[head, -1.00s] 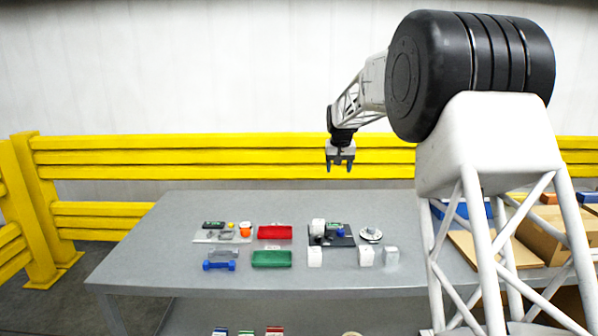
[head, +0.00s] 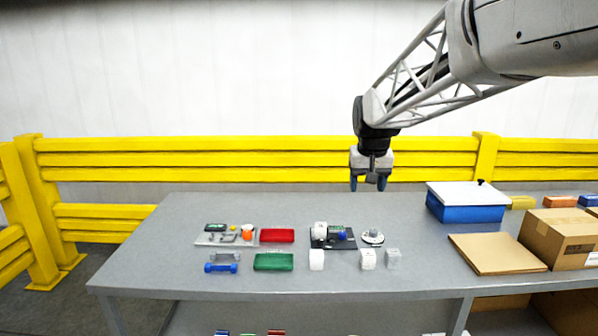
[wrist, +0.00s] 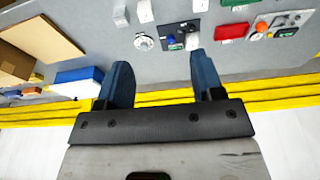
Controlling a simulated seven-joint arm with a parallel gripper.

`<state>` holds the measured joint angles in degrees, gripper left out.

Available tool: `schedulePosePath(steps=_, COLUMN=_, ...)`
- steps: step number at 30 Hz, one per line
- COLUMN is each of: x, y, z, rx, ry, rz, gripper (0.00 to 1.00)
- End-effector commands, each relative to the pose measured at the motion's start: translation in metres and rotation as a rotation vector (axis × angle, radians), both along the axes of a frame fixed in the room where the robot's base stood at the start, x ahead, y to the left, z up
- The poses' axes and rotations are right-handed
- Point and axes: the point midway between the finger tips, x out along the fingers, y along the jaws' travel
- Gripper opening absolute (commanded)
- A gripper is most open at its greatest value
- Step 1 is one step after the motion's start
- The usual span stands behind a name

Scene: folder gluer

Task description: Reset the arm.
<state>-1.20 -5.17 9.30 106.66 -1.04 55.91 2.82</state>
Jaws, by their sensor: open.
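My gripper (head: 369,184) hangs fingers-down from my arm, above the back part of the grey table. Its fingers are apart with nothing between them. In the wrist view my gripper (wrist: 163,85) shows two dark blue fingers spread wide, with bare table and the yellow rail beyond them. It touches none of the things on the table.
On the grey table (head: 200,278) lie a red tray (head: 277,236), a green tray (head: 273,262), a blue dumbbell-shaped part (head: 221,268), a black plate (head: 345,243) and several white blocks. A blue box (head: 466,212) and cardboard (head: 497,255) are at right. A yellow rail (head: 250,160) runs behind.

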Motion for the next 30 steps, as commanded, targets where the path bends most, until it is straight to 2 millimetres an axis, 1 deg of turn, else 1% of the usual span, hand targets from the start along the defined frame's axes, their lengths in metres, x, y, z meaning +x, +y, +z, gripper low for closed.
schedulePosePath(steps=1, x=-0.016, y=-0.001, z=0.001, rx=0.0, ry=-0.001, rz=0.0, gripper=0.61)
schedulePosePath(steps=3, x=-0.037, y=-0.002, z=0.0, rx=0.0, ry=-0.001, rz=0.0, gripper=0.61)
schedulePosePath(steps=8, x=-0.083, y=-0.005, z=-0.002, rx=0.0, ry=-0.001, rz=-0.001, gripper=0.61)
schedulePosePath(steps=9, x=-0.095, y=-0.006, z=-0.003, rx=0.0, ry=-0.002, rz=-0.001, gripper=0.61)
schedulePosePath(steps=14, x=-0.142, y=-0.008, z=-0.01, rx=0.0, ry=-0.002, rz=-0.001, gripper=0.61)
schedulePosePath(steps=18, x=-0.183, y=-0.01, z=-0.019, rx=0.0, ry=0.0, rz=-0.001, gripper=0.61)
schedulePosePath(steps=23, x=-0.229, y=-0.012, z=-0.032, rx=0.0, ry=-0.001, rz=-0.001, gripper=0.61)
schedulePosePath(steps=30, x=-0.296, y=-0.014, z=-0.057, rx=0.0, ry=-0.001, rz=0.0, gripper=0.61)
